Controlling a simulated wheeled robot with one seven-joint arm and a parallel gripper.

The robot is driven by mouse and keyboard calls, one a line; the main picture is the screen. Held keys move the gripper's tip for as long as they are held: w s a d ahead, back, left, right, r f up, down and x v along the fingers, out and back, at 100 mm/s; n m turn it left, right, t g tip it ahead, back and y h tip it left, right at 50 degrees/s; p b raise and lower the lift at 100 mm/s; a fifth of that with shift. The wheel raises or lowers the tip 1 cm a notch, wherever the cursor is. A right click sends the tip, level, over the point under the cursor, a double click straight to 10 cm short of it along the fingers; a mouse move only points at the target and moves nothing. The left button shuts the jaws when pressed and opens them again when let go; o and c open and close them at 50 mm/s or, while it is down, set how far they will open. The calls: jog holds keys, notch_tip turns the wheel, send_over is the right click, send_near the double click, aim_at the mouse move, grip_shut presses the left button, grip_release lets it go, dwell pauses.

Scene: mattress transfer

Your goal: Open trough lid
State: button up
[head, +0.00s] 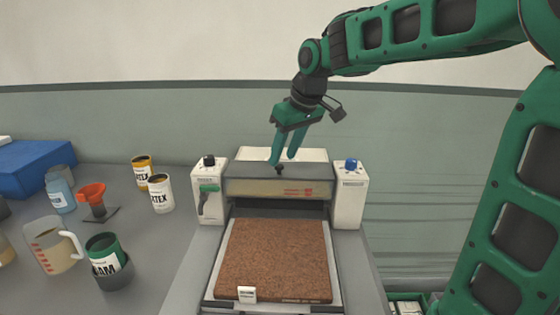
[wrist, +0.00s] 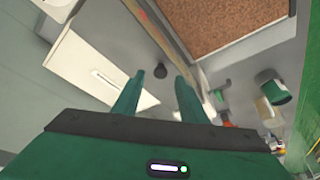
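The trough is the upper body of a white and grey machine (head: 275,188). On top of it is a grey lid (head: 250,170) with a small black knob (head: 279,168); the lid looks closed. In the wrist view the knob (wrist: 160,71) shows between and just beyond my fingertips. My gripper (head: 281,160) is above the lid, pointing down, with its two green fingers apart and nothing between them. In the wrist view my gripper (wrist: 156,88) is also open. I cannot tell whether a finger touches the knob.
A brown granular slab (head: 270,260) lies in front of the machine. Cans, a measuring jug (head: 52,245) and a blue box (head: 35,165) crowd the left table.

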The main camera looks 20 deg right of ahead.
aim_at(279, 165)
jog(key=shift+x, duration=1.35)
grip_shut()
jog(key=shift+w+a+r, duration=0.1)
jog(key=shift+a+r, duration=0.05)
